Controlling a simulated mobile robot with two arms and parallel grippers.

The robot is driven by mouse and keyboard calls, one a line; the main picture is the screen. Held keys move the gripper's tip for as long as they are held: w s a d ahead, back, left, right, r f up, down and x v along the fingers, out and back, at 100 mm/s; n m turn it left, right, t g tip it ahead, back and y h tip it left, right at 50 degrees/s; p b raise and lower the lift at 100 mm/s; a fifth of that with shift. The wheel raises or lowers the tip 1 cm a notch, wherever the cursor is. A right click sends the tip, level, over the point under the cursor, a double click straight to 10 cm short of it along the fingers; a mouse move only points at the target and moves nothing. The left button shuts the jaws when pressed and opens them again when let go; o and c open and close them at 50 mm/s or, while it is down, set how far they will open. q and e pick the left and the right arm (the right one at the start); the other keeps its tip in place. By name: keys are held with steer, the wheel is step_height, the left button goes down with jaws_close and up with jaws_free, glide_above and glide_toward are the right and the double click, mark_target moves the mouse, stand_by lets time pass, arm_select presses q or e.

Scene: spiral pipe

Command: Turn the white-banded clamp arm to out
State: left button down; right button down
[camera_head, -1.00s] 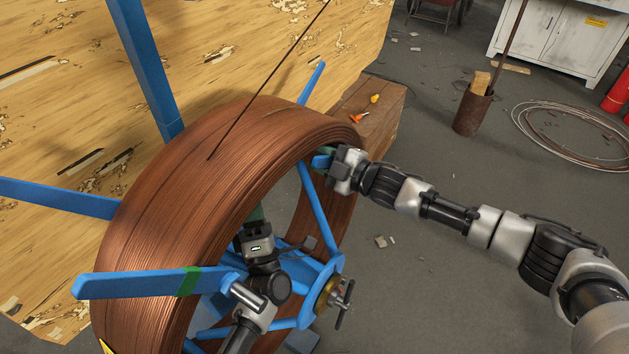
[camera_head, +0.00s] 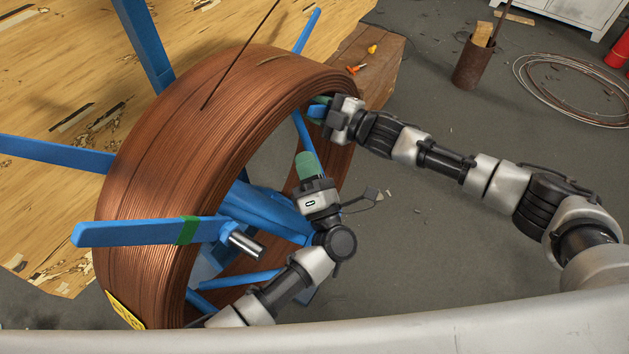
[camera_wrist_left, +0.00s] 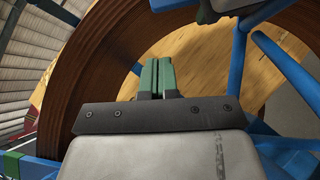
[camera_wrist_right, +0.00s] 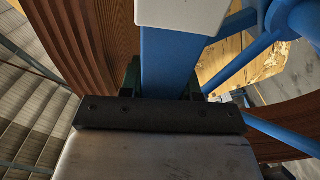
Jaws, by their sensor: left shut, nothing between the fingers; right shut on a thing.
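The white-banded clamp arm is a blue bar (camera_wrist_right: 172,65) with a white band (camera_wrist_right: 180,14), seen close in the right wrist view. My right gripper (camera_wrist_right: 162,82) is shut around this bar, one finger on each side. In the head view my right gripper (camera_head: 320,107) is at the far right rim of the copper-brown coil (camera_head: 180,160), and its hand hides most of the bar. My left gripper (camera_head: 305,165) is shut and empty, in front of the coil's open middle. Its green fingers (camera_wrist_left: 157,78) meet in the left wrist view.
A blue arm with a green band (camera_head: 188,230) crosses the coil's near side, left of my left gripper. Blue spokes and a hub (camera_head: 265,212) fill part of the coil's middle. A wooden box (camera_head: 375,62) stands behind.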

mark_target(311, 116)
arm_select(q)
steer(key=w+d+r, duration=0.1)
steer(key=w+r, duration=0.2)
steer(key=w, duration=0.1)
steer(key=shift+w+r, duration=0.3)
steer(key=shift+r, duration=0.1)
arm_select(e)
steer(key=shift+d+r, duration=0.1)
arm_select(q)
steer(key=shift+d, duration=0.1)
steer(key=shift+w+d+r, duration=0.15)
steer(key=shift+r, duration=0.25)
steer(key=shift+w+d+r, duration=0.15)
steer(key=shift+r, duration=0.25)
